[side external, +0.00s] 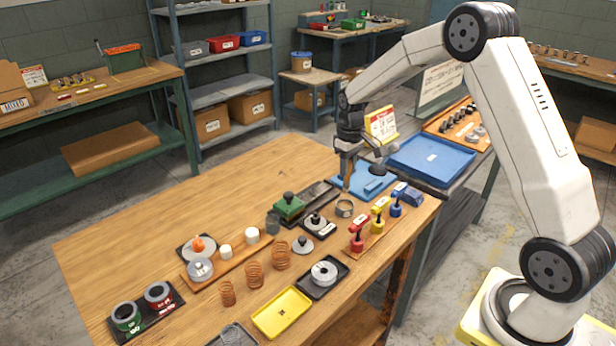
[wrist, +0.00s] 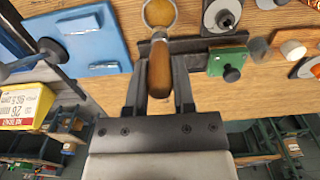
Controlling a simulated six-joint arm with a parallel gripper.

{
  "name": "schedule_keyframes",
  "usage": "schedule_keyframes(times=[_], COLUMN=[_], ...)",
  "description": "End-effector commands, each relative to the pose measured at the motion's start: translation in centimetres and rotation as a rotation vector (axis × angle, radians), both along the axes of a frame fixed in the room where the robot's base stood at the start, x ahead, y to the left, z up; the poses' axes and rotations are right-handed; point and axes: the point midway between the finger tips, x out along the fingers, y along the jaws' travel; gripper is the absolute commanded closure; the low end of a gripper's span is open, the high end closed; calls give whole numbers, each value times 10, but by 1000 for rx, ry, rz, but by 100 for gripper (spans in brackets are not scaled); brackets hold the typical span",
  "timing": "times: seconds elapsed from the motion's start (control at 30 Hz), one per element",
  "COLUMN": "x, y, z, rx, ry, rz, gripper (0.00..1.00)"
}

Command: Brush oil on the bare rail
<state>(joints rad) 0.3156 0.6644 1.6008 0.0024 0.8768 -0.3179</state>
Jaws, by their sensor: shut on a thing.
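My gripper (side external: 347,180) is over the back of the wooden table, beside the blue plate (side external: 362,178). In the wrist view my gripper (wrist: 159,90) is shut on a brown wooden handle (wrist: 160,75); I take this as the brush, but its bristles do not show. The blue plate (wrist: 62,45) lies left of the handle there. I cannot tell which is bare or whether either has oil. The handle is apart from both strips.
A grey knobbed post (wrist: 28,62) stands by the plate. The table's back left is clear.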

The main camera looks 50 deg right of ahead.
Motion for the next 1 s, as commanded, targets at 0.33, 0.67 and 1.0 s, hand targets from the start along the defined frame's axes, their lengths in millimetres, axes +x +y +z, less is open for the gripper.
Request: schedule_keyframes(times=[0.33,0.67,1.0], x=[0,0,0], y=[0,0,0], z=[-26,-37,-37], rx=[0,0,0], ry=[1,0,0], rz=[0,0,0], gripper=[100,100,100])
